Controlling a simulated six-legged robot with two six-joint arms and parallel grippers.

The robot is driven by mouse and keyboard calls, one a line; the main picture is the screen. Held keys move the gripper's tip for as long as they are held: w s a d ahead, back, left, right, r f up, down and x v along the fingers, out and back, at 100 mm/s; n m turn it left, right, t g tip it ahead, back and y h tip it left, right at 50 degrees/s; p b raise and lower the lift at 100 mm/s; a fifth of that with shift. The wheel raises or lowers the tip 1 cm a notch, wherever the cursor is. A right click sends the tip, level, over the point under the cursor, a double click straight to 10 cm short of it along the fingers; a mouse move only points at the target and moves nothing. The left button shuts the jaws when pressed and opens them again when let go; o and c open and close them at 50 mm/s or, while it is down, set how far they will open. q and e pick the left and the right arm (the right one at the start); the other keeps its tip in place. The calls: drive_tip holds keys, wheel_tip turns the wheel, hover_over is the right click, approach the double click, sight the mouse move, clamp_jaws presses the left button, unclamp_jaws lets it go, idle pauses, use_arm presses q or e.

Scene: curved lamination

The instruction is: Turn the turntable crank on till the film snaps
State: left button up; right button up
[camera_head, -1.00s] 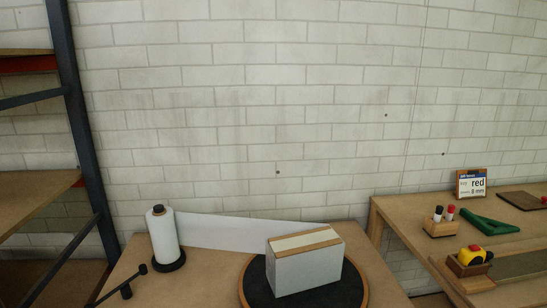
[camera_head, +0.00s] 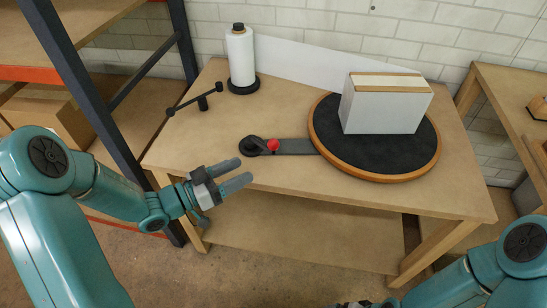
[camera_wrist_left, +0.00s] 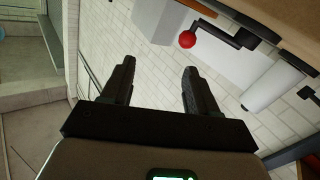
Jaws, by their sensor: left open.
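The turntable (camera_head: 330,150) has a dark top and wooden rim; a white box with a tan and cream top (camera_head: 385,108) stands on it. A grey bar (camera_head: 297,146) links it to a small dark crank (camera_head: 252,147) with a red knob (camera_head: 273,145). The red knob also shows in the left wrist view (camera_wrist_left: 187,40). White film (camera_head: 310,60) stretches from the upright roll (camera_head: 241,58) to behind the box. My left gripper (camera_head: 243,172) is open and empty, in front of the crank and apart from the knob. My right gripper is mostly cut off at the bottom edge.
A black T-shaped bar (camera_head: 202,101) stands on the table's left side. A shelf rack with a dark post (camera_head: 75,85) is at the left. A second table (camera_head: 500,105) is at the right. The front of the work table (camera_head: 350,195) is clear.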

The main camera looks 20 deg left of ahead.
sight(273, 143)
use_arm(q)
drive_tip(key=a+f+t+y, duration=0.1)
drive_tip(key=a+f+y, duration=0.1)
drive_tip(key=a, duration=0.2)
drive_tip(key=shift+n, duration=0.4)
drive_tip(key=x, duration=1.6)
drive_tip(key=shift+d+r, duration=0.1)
drive_tip(key=shift+r, duration=0.3)
drive_tip(key=shift+h, duration=0.3)
clamp_jaws()
